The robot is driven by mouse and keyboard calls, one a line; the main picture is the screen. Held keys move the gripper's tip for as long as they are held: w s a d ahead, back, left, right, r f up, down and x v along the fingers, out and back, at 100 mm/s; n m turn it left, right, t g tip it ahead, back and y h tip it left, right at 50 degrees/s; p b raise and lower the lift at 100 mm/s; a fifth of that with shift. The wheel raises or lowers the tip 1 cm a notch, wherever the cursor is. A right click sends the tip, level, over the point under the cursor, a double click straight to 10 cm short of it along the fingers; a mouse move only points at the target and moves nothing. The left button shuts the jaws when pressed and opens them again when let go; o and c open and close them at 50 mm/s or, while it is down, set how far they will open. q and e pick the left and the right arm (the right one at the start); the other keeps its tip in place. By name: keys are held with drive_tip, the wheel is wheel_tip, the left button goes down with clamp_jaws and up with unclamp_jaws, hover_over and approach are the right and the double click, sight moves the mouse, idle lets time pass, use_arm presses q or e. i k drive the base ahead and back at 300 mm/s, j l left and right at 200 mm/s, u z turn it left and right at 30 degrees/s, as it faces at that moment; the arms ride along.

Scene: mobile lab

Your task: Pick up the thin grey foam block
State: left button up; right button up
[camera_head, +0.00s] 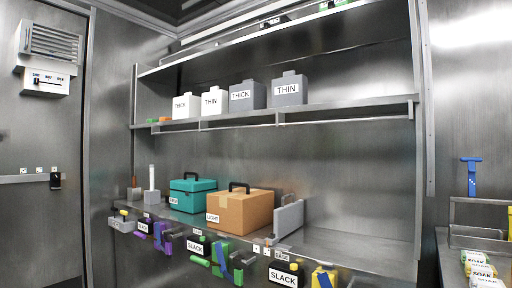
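The thin grey foam block (288,98) stands upright on the upper shelf, at the right end of a row of blocks. It has a white label reading THIN and a small tab on top. A thick grey block (248,102) labelled THICK stands just left of it. Left of that are a white block (213,109) labelled THIN and a white block (185,113) labelled THICK. Neither of my grippers is in view.
The shelf is clear right of the grey THIN block. A higher shelf runs above. The lower shelf holds a teal case (192,197), a brown box (240,214) with a handle and a grey panel-like thing (289,218). Several labelled items and coloured clamps hang along its front edge.

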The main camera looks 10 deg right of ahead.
sight(291, 90)
drive_tip(key=i+j, duration=0.9)
drive_tip(key=l+z, duration=0.05)
